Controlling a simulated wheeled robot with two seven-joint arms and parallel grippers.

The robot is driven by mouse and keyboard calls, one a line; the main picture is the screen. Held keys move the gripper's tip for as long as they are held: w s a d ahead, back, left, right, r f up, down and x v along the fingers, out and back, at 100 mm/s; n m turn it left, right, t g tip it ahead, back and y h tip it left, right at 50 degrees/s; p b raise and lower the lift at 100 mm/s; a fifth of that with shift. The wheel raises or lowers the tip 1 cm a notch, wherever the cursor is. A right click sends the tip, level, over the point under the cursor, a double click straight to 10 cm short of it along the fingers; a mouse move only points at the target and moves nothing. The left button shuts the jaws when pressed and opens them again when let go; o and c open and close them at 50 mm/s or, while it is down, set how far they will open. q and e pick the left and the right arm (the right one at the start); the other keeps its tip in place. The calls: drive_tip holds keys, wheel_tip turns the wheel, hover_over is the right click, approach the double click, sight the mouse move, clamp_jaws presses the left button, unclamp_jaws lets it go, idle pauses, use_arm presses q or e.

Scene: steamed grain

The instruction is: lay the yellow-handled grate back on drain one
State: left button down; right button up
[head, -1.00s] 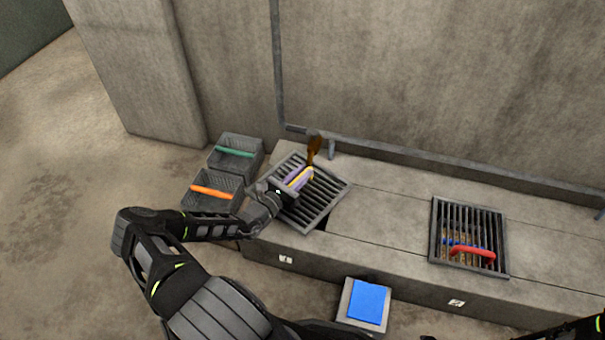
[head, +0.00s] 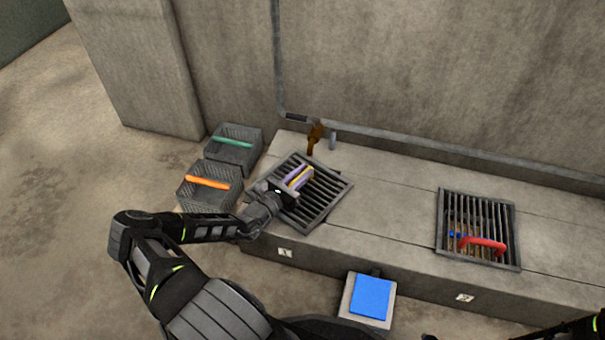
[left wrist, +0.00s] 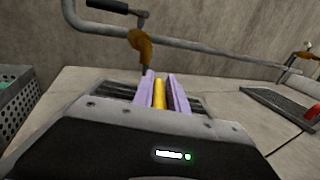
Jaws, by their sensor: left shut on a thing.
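The yellow-handled grate (head: 322,207) is a dark barred square at the left end of the concrete bench, turned askew to the bench edges. My left gripper (head: 297,178) is shut on its yellow handle; in the left wrist view the handle (left wrist: 159,94) stands between two purple finger pads. The grate covers the place of drain one, whose opening I cannot see. I cannot tell whether the grate is seated or slightly raised. My right gripper is out of view.
A second grate (head: 478,212) with a red handle lies at the bench's right. Two mesh baskets (head: 208,198) (head: 234,158) stand left of the bench. A brown-handled valve (head: 315,134) and pipe run behind. A blue-topped box (head: 370,297) stands in front. The bench middle is clear.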

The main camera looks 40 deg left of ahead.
use_arm(q)
drive_tip(key=shift+s+f+b, duration=0.1)
drive_tip(key=shift+f+b, duration=0.2)
drive_tip(key=shift+f, duration=0.45)
drive_tip(key=c, duration=1.6)
unclamp_jaws()
drive_tip(key=shift+c, duration=0.2)
drive_tip(key=o, duration=0.4)
drive_tip(key=shift+r, duration=0.1)
drive_tip(key=shift+s+a+p, duration=0.1)
drive_tip(key=shift+s+p, duration=0.3)
drive_tip(key=shift+s, duration=0.1)
drive_tip(key=s+p, duration=0.2)
drive_tip(key=s, duration=0.4)
drive_tip(key=shift+s+a, duration=0.1)
drive_tip(key=shift+s, duration=0.25)
